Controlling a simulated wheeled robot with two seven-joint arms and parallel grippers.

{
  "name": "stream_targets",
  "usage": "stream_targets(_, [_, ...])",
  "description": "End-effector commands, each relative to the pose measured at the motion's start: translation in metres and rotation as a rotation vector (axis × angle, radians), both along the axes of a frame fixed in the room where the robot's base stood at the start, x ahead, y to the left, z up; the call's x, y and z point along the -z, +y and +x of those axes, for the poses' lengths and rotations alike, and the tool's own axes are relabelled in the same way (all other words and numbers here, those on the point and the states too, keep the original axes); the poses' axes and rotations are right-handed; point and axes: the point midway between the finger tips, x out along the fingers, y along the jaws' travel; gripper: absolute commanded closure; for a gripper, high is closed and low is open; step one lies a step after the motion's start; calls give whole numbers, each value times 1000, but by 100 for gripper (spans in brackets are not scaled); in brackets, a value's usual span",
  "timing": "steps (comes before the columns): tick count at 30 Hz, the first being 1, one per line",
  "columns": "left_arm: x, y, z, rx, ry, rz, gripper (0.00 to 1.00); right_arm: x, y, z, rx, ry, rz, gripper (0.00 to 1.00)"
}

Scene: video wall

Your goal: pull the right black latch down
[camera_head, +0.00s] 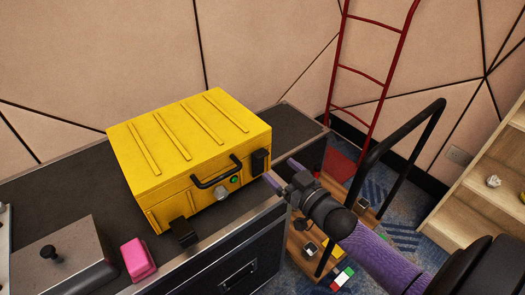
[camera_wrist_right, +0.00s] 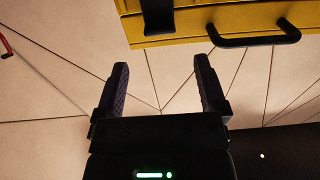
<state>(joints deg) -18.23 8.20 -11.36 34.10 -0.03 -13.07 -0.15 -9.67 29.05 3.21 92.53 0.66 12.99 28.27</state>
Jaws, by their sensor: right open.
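A yellow case (camera_head: 185,150) with a ribbed lid stands closed on the dark worktop. Its right black latch (camera_head: 259,161) sits upright against the front face near the right corner. It also shows at the top of the right wrist view (camera_wrist_right: 158,16). The left black latch (camera_head: 183,232) sticks outward from the front near the left corner. A black handle (camera_head: 217,174) lies between them. My right gripper (camera_head: 280,172) is open and empty, just right of the right latch and apart from it. Its spread fingers show in the wrist view (camera_wrist_right: 161,65). My left gripper is out of view.
A pink block (camera_head: 138,259) and a grey lidded box (camera_head: 62,262) stand on the worktop's left. A black rail (camera_head: 400,150) rises beside my right arm. A red ladder (camera_head: 372,70) leans behind. A wooden cart with small items is below.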

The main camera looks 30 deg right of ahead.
Motion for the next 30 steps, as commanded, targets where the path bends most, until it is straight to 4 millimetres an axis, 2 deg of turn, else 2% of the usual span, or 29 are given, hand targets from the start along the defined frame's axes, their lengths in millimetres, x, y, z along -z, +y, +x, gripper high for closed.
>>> stream_targets(1, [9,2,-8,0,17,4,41,6,1,14,0,-1,-1,9])
stream_targets(3, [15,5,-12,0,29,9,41,6,2,30,0,1,-1,9])
stream_targets(9, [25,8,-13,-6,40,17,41,5,5,61,1,5,-1,9])
stream_targets(13, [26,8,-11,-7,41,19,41,3,5,67,2,5,-1,9])
stream_targets(20, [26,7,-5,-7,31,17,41,2,5,68,2,6,-1,11])
stream_targets(30, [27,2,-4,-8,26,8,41,2,5,68,2,6,0,83])
